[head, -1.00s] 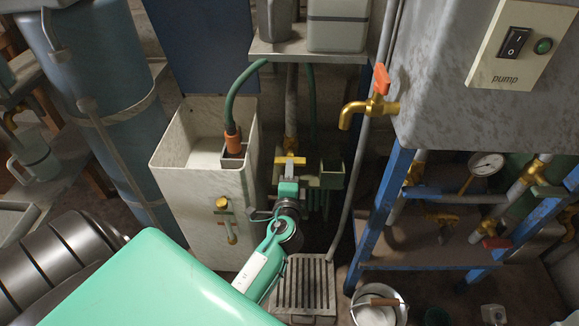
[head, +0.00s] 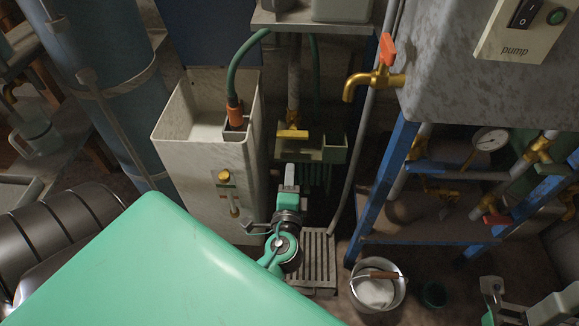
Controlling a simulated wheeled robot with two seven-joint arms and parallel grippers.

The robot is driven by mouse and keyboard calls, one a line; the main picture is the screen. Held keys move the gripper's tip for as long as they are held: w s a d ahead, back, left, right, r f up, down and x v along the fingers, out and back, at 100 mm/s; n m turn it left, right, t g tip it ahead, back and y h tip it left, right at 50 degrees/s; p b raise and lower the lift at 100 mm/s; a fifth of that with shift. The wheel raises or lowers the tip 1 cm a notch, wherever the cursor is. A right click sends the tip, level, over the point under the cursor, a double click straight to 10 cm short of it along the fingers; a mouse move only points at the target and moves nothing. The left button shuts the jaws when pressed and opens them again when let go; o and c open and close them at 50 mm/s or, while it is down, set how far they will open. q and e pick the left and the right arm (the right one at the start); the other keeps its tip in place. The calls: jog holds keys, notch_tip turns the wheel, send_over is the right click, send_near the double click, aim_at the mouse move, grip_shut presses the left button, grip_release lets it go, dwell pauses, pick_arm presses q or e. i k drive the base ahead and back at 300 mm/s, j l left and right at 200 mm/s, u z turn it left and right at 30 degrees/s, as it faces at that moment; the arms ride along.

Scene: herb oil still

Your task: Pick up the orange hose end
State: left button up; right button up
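The orange hose end (head: 235,115) is on a green hose (head: 236,75) that arches down from the shelf. It stands upright in a small holder (head: 238,129) at the right inner side of the pale, open-topped tank (head: 201,145). My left gripper (head: 290,178) is right of the tank, below and to the right of the hose end in the picture, clearly apart from it. Nothing shows in it; its finger gap cannot be made out. Part of my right gripper (head: 508,300) shows at the lower right edge, cut off and far from the hose end.
A brass valve (head: 292,133) and a small grey-green box (head: 335,150) are beyond my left gripper. A slatted grate (head: 319,262) and a white bucket (head: 396,292) stand on the floor. A blue frame (head: 381,195) carries the grey pump housing (head: 450,70) with a brass tap (head: 372,81).

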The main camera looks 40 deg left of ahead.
aim_at(236, 122)
jog(key=u, duration=1.45)
